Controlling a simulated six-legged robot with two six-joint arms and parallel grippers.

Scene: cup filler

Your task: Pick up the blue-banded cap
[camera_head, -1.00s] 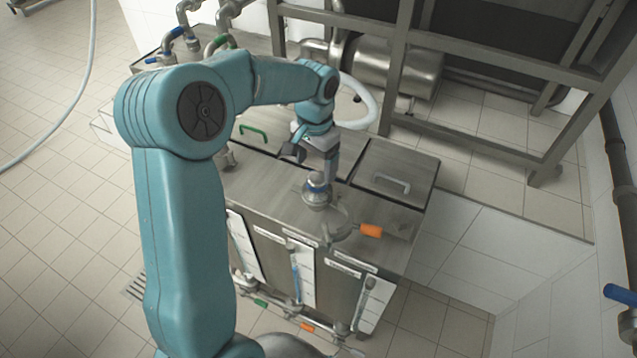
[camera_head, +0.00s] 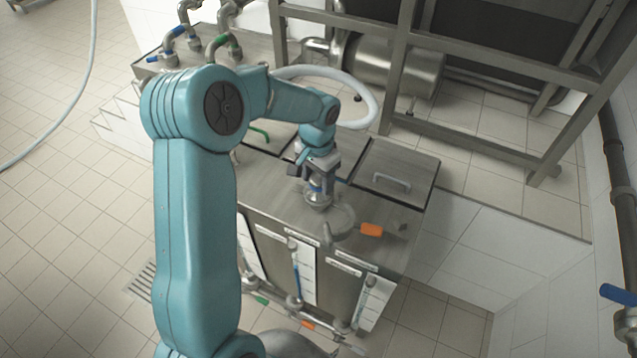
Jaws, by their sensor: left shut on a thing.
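The blue-banded cap (camera_head: 318,201) is a small rounded metal piece near the front edge of the steel tank top (camera_head: 283,205). My left gripper (camera_head: 318,187) has come down over it from above and is shut on it. The fingers cover most of the blue band. I cannot tell whether the cap is still seated or slightly raised. My right gripper is not in view.
An orange-handled valve (camera_head: 371,229) and grey pipe fitting (camera_head: 338,222) sit just right of the cap. A lid with a metal handle (camera_head: 391,183) lies behind them. Blue- and green-handled taps stand at the back left. A steel frame (camera_head: 470,65) rises behind.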

